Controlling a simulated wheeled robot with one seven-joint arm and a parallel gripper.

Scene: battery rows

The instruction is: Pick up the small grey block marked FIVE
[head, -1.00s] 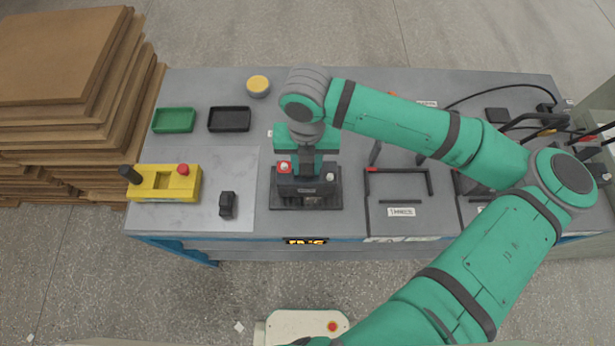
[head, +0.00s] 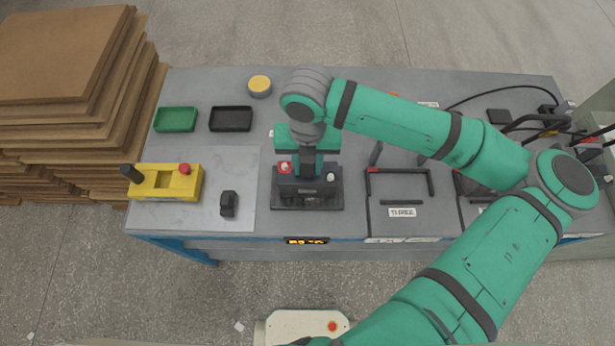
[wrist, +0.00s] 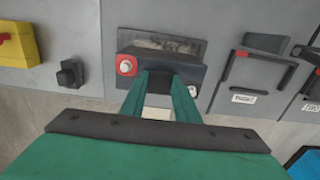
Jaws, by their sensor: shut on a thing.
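My gripper (wrist: 161,88) points down over a black device (head: 336,203) at the front middle of the bench. My green fingers are shut on a dark piece (wrist: 160,80) between the two knobs. No marking shows on this piece, and I cannot tell whether it is separate from the device. I cannot read the word FIVE anywhere. A small dark block (head: 228,204) stands on the light mat to the left, also in the wrist view (wrist: 70,73).
A yellow box (head: 165,187) with a red button is at the left. Green (head: 175,119) and black (head: 230,119) trays lie behind it. A yellow-topped pot (head: 259,86) stands at the back. A black-railed bay marked THREE (head: 402,212) is at the right. Brown boards (head: 70,60) are stacked beyond the left edge.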

